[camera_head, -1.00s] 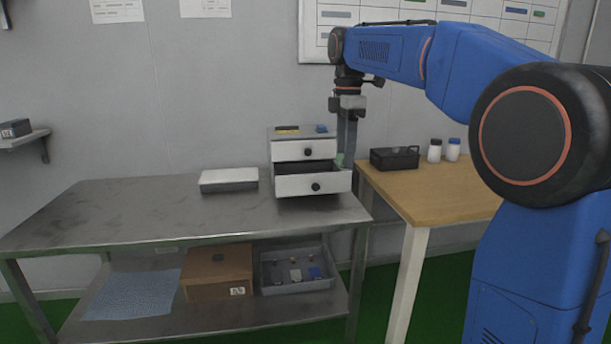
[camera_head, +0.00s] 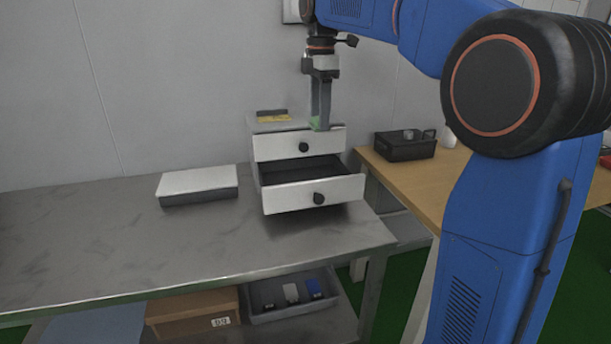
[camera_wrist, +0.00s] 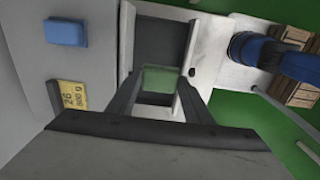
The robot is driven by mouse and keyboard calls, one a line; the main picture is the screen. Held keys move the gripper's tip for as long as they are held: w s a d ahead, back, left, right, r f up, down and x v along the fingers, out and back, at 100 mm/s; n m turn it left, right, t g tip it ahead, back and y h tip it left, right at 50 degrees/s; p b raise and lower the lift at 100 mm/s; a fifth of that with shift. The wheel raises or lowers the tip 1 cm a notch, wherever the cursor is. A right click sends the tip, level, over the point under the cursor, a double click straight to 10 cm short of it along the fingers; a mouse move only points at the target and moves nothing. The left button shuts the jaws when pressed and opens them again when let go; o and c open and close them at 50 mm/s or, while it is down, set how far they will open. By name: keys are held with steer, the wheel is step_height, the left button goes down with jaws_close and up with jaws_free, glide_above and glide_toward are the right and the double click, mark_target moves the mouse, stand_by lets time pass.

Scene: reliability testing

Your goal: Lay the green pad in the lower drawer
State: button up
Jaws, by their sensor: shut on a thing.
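My gripper (camera_head: 320,125) is shut on the green pad (camera_head: 315,123), with its fingers pointing down near the top front edge of the small drawer unit (camera_head: 252,124). The wrist view shows the pad (camera_wrist: 158,78) between the fingertips, over the dark inside of the open drawer. The lower drawer (camera_head: 290,198) is pulled out, and the part of its dark inside that shows looks empty. The upper drawer (camera_head: 276,147) is closed. The pad is above the lower drawer, not touching it as far as I can see.
A yellow label (camera_wrist: 72,95) and a blue block (camera_wrist: 65,32) are on the unit's top. A white-topped box (camera_head: 197,182) lies left on the metal table (camera_head: 120,235). A black basket (camera_head: 405,146) stands on the wooden table at right. The metal table's front is clear.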

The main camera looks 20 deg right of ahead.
step_height(320, 180, down, 18)
steer(key=shift+s+r, duration=0.1)
steer(key=shift+r, duration=0.15)
stand_by(0.4)
steer(key=o, duration=1)
steer(key=shift+f, duration=0.1)
step_height(320, 180, up, 12)
steer(key=s+d+f+m+t, duration=0.1)
steer(key=s+d+f+m, duration=0.15)
steer(key=s+m, duration=0.45)
steer(key=s+d+f+m+t, duration=0.1)
steer(key=s+f+m, duration=0.15)
steer(key=s, duration=0.85)
steer(key=shift+s+d+f+m+t, duration=0.2)
steer(key=shift+s+f+m+t, duration=0.25)
steer(key=shift+s+f+m, duration=1.5)
steer(key=shift+s+d+f+m+t, duration=0.15)
steer(key=shift+s+f+m+t, duration=0.55)
steer(key=shift+s+f, duration=2.3)
steer(key=shift+s+d+f+m+t, duration=0.25)
steer(key=shift+s+f+m, duration=1.55)
steer(key=shift+s, duration=1.1)
